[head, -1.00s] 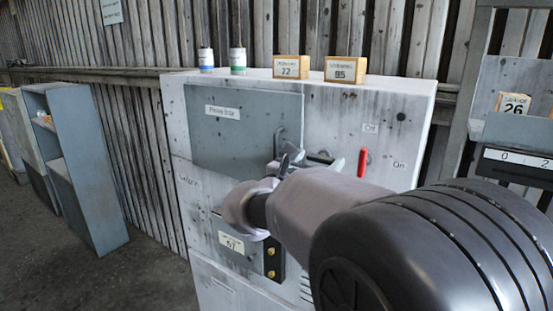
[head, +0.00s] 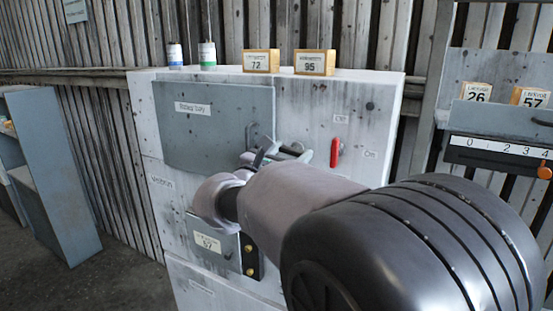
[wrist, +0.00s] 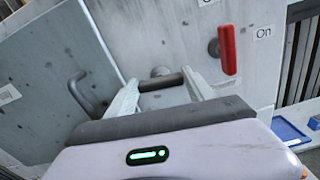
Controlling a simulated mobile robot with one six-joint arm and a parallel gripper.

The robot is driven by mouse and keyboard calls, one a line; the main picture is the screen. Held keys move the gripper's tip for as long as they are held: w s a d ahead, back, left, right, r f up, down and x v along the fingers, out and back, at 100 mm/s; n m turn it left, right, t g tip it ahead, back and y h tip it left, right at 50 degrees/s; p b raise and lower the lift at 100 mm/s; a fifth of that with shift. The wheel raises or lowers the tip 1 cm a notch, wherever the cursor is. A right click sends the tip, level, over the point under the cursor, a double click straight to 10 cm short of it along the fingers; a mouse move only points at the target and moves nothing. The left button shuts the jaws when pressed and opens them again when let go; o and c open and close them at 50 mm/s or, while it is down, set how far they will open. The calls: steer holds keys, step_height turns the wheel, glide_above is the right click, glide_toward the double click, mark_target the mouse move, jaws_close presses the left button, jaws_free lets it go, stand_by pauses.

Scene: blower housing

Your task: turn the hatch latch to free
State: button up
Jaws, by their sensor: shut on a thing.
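The hatch is a grey panel (head: 190,125) on the upper front of the pale housing, and it looks closed. Its bent handle (wrist: 78,92) shows in the wrist view, left of my fingers. The hatch latch (wrist: 165,82) is a short dark bar with a round pivot behind it, just right of the hatch edge. My gripper (wrist: 162,95) is shut on the latch, with one pale finger on each side of the bar. In the head view my gripper (head: 276,152) is at the hatch's right edge, and my wrist hides most of the latch.
A red lever switch (head: 335,152) stands close right of my gripper, between On and Off labels. Labelled blocks (head: 261,61) and small bottles (head: 207,55) stand on the housing top. A lower box with brass knobs (head: 249,260) is below my wrist. A shelf unit (head: 500,125) stands at right.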

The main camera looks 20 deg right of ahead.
steer(key=m+b, duration=0.1)
steer(key=b, duration=0.1)
steer(key=m+b, duration=0.2)
steer(key=shift+f+m+b, duration=0.3)
steer(key=shift+b, duration=0.05)
steer(key=m+b, duration=0.5)
steer(key=b, duration=0.1)
steer(key=shift+s+b, duration=0.1)
steer(key=shift+b, duration=0.2)
steer(key=m+b, duration=0.5)
steer(key=shift+d, duration=0.1)
steer(key=shift+r+m+b, duration=0.1)
steer(key=shift+m+b, duration=1)
steer(key=shift+m, duration=0.6)
steer(key=o, duration=1.4)
